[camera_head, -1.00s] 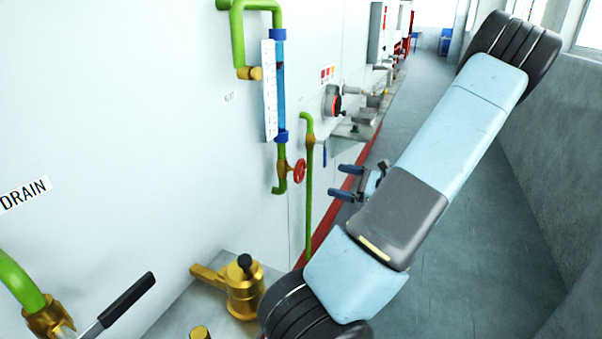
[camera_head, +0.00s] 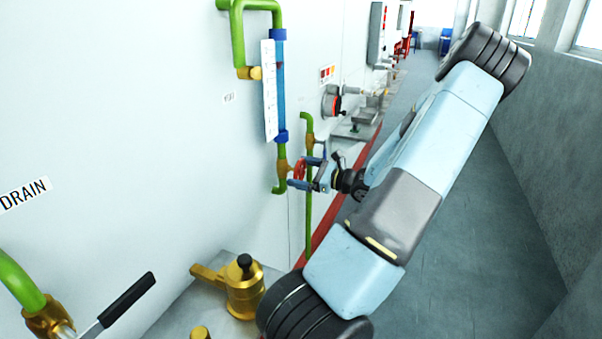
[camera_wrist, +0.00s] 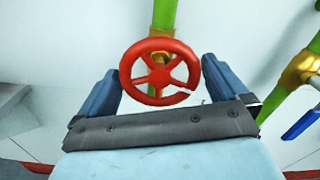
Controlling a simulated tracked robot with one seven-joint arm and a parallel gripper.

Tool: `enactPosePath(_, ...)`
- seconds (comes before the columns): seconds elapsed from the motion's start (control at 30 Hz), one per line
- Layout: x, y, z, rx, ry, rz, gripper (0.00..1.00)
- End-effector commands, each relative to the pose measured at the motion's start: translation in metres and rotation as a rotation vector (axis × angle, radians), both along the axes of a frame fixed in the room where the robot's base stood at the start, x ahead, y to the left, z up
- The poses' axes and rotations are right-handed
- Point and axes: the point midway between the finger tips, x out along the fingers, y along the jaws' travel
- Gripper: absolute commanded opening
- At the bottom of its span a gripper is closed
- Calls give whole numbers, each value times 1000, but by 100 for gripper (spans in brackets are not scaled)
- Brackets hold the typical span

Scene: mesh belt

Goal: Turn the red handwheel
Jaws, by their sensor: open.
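The red handwheel (camera_head: 300,168) sits on a brass valve at the foot of the blue sight tube, against the white wall. In the wrist view the handwheel (camera_wrist: 160,72) is a spoked red ring, seen nearly face on. My gripper (camera_head: 301,173) is at the wheel. Its two blue fingers stand wide apart, one on each side of the wheel in the wrist view (camera_wrist: 158,85). A gap shows between the left finger and the rim; the right finger is closer to it. Nothing is clamped. The near part of the wheel is partly hidden by a finger in the head view.
A thin green pipe (camera_head: 309,220) with a brass valve and blue lever (camera_wrist: 303,121) stands just right of the wheel. A brass fitting (camera_head: 245,285) and a black-handled lever (camera_head: 125,300) are in the foreground. The grey floor (camera_head: 470,240) at right is clear.

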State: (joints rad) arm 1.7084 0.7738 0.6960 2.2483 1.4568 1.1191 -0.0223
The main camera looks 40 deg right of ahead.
Motion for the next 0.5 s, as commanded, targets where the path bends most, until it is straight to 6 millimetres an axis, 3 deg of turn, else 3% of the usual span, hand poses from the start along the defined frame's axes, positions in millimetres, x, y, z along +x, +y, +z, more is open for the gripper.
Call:
enactPosePath(0.37,4,1,0,0,0,0,99)
enactPosePath(0.5,4,1,0,0,0,0,86)
